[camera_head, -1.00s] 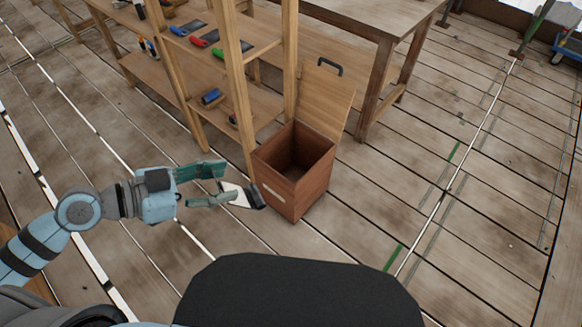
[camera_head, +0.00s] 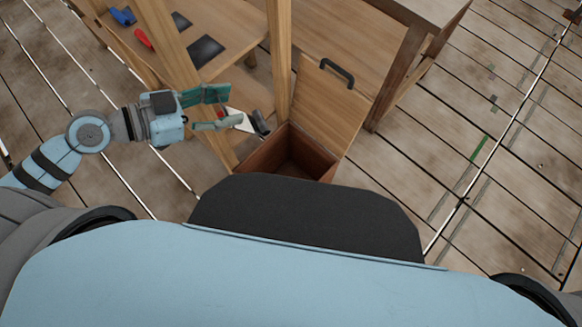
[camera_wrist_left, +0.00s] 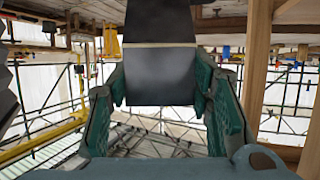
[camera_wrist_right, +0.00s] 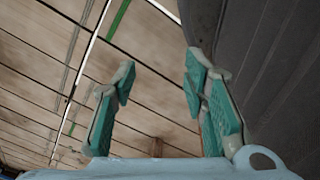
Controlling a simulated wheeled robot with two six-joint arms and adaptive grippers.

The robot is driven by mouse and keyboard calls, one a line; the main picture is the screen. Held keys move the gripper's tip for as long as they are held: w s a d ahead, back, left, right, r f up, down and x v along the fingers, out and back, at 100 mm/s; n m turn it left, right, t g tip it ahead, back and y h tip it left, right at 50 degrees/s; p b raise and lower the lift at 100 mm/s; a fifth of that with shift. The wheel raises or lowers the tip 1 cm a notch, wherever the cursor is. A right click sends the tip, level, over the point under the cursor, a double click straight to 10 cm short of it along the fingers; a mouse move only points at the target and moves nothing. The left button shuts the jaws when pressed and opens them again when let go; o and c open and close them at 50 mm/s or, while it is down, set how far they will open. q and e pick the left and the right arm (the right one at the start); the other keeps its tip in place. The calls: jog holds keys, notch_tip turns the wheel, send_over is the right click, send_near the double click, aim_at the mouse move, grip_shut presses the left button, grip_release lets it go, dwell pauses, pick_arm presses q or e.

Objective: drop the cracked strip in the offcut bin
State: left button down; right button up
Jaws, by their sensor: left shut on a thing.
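My left gripper (camera_head: 230,107) is shut on the cracked strip (camera_head: 261,124), a flat piece that shows pale and dark grey in the head view. In the left wrist view the strip (camera_wrist_left: 160,76) is dark grey with a pale line across it, between the fingers. The offcut bin (camera_head: 326,163) is a brown wooden box with its lid (camera_head: 318,100) open. The strip's far end shows just left of the bin's rim; its height over the rim is unclear. My body hides the bin's front. My right gripper (camera_wrist_right: 160,85) is open and empty in the right wrist view.
A wooden shelf rack (camera_head: 279,55) stands behind and left of the bin, its post close to the strip. Its shelf holds a red-handled tool (camera_head: 144,39) and dark plates. A workbench (camera_head: 410,60) stands behind right. Plank floor on the right is free.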

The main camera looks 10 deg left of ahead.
jog(key=w+f+t+b, duration=0.1)
jog(key=w+f+b, duration=0.4)
jog(key=f+b, duration=0.75)
jog(key=w+f+t+b, duration=0.1)
jog(key=w+f+b, duration=0.4)
jog(key=f+b, duration=0.75)
pick_arm(q)
jog(key=w+d+f+n+t+b, duration=0.1)
jog(key=w+f+b, duration=0.1)
jog(key=f, duration=2.1)
jog(key=w+d+f+t+y+b, duration=0.1)
jog(key=w+f, duration=0.4)
jog(key=f, duration=1.9)
jog(key=shift+w+d+n+y+b, duration=0.25)
jog(key=shift+d+n+b, duration=0.2)
jog(key=shift+b, duration=0.7)
jog(key=c, duration=0.7)
grip_release()
jog(key=shift+s, duration=0.1)
pick_arm(e)
jog(key=w+a+r, duration=0.2)
jog(key=w+r, duration=0.3)
jog(key=r, duration=0.1)
jog(key=shift+a+r, duration=0.2)
pick_arm(q)
jog(key=v, duration=1.2)
